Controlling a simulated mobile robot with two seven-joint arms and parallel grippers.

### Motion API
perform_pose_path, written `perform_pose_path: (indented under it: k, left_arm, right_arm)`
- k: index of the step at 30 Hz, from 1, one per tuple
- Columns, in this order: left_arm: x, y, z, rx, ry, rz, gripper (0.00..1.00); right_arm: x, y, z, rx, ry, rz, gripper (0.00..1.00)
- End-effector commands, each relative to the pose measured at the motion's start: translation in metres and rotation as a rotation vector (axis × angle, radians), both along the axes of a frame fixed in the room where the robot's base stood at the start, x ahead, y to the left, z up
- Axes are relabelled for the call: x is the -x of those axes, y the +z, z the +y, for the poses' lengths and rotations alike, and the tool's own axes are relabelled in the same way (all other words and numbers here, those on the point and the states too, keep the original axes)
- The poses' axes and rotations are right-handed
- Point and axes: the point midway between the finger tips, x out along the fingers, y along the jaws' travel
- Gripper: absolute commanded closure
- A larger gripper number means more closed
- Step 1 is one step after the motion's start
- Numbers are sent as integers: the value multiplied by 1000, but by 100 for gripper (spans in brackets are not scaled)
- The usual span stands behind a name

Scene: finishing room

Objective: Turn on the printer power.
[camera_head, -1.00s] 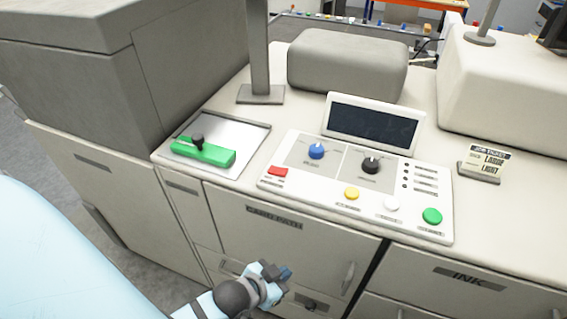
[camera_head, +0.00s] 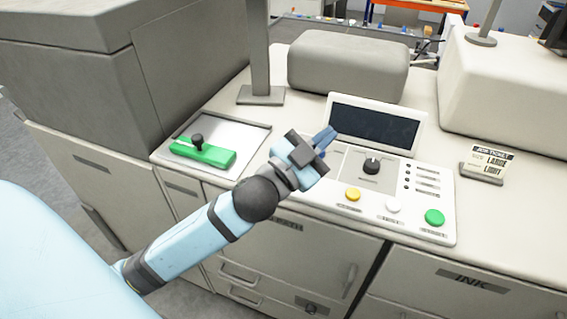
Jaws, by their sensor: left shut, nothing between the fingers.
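The printer's control panel (camera_head: 402,222) carries a dark blank screen (camera_head: 372,124), a black knob (camera_head: 371,166), a yellow button (camera_head: 353,194), a white button (camera_head: 393,205) and a green button (camera_head: 434,217). A green block with a black-knobbed lever (camera_head: 204,153) sits on a metal plate left of the panel. My left gripper (camera_head: 325,138) is shut and empty, over the panel's left part, just below the screen's left end. My gripper and wrist hide the red button and most or all of the blue knob. Contact with the panel cannot be told. My right gripper is out of view.
A grey rounded housing (camera_head: 348,65) stands behind the screen, with a grey post (camera_head: 259,50) to its left. A job ticket card (camera_head: 491,160) stands on the right of the countertop. Cabinet doors and drawers (camera_head: 470,279) are below.

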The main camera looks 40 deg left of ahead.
Motion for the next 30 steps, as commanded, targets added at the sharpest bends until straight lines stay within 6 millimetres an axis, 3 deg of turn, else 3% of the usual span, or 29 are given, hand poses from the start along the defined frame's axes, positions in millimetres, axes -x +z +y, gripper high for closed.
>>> perform_pose_path:
  k: [3, 6, 10, 13, 17, 20, 25, 30]
  left_arm:
    - [1, 44, -30, -116, -183, -242, 100]
    - [13, 70, -63, -282, -411, -453, 100]
    - [33, 67, -93, -586, -745, -622, 100]
    - [39, 45, -94, -872, -986, -639, 100]
    - [29, 9, -58, -1283, -1238, -492, 100]
    - [12, -8, -9, -1570, -1348, -271, 100]
    - [-8, -7, 73, -1885, -1387, 136, 100]
    - [-13, 3, 114, -1997, -1367, 362, 100]
  right_arm:
    - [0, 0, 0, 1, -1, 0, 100]
    - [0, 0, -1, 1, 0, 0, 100]
    - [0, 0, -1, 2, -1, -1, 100]
    - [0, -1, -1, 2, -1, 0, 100]
    - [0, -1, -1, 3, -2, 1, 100]
    - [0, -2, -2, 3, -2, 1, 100]
    - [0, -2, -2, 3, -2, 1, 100]
    - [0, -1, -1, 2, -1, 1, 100]
